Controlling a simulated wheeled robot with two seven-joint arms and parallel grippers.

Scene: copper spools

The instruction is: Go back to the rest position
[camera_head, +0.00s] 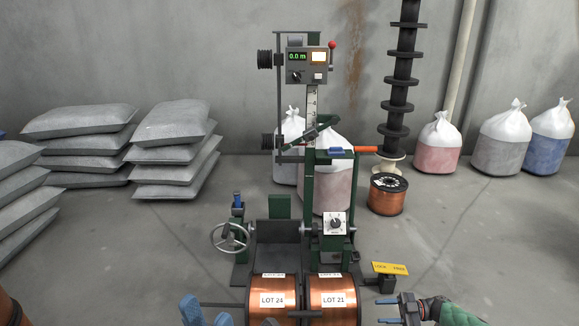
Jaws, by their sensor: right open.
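My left gripper (206,313) shows at the bottom edge, left of the copper spools. Its two blue fingers stand apart with nothing seen between them, and its lower part is cut off by the frame. My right gripper (386,311) is at the bottom, right of the spools. Its blue fingers are apart and empty, pointing left towards the spools without visibly touching them. Two copper spools sit side by side in the green machine: one labelled LOT 24 (259,289) and one labelled LOT 21 (348,289).
Another copper spool (388,199) stands below a dark ribbed column (397,100). Grey sacks (170,155) are stacked left. White-topped bags (438,145) line the wall.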

